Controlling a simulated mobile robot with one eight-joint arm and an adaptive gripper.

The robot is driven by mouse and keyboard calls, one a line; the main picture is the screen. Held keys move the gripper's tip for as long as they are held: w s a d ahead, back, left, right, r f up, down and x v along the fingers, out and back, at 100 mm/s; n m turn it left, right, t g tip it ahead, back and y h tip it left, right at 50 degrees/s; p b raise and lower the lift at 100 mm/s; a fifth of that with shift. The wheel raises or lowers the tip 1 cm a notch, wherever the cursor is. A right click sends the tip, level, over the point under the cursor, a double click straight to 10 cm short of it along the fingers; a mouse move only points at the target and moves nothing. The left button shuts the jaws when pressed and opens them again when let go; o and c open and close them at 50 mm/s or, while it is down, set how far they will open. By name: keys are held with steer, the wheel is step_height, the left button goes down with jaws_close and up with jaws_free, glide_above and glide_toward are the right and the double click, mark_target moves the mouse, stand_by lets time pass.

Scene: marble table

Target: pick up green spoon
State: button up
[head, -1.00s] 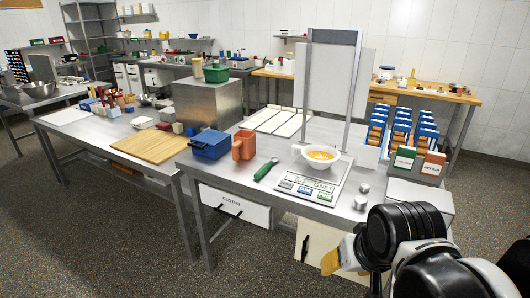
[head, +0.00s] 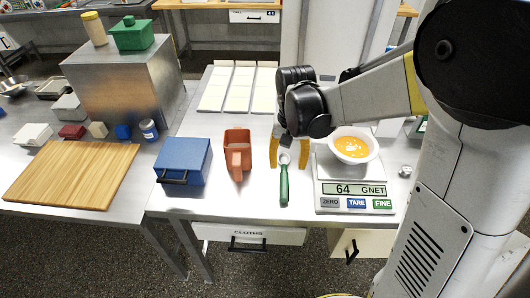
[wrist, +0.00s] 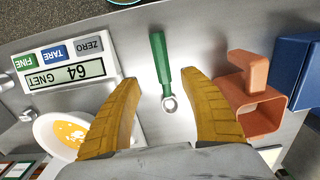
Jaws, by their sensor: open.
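The green spoon (head: 284,185) lies on the metal table, its green handle toward the front edge and its metal bowl toward the back. In the wrist view the spoon (wrist: 160,65) lies centred between the two yellow fingers, with its bowl near the fingertips and its handle pointing away. My gripper (head: 288,155) is open and empty, above the bowl end of the spoon in the head view. In the wrist view my gripper (wrist: 160,82) has one finger on each side of the spoon, neither touching it visibly. Exact height above the table is unclear.
An orange-brown scoop (head: 237,155) and a blue box (head: 183,160) stand left of the spoon. A scale (head: 338,190) reading 64 stands right, bearing a white bowl (head: 372,157) of orange soup. A wooden board (head: 70,172) lies farther left. The table is bare around the spoon handle.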

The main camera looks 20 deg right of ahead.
mark_target(285, 182)
steer(key=f, duration=0.1)
steer(key=f+b, duration=0.1)
steer(key=f, duration=0.2)
steer(key=shift+s+d+f+b, duration=0.2)
steer(key=shift+s+d+b, duration=0.1)
steer(key=shift+b, duration=0.1)
steer(key=f+b, duration=0.1)
steer(key=f, duration=0.1)
steer(key=f+b, duration=0.1)
steer(key=f, duration=0.1)
steer(key=a+f+b, duration=0.1)
steer(key=f, duration=0.1)
steer(key=shift+w, duration=0.35)
jaws_close()
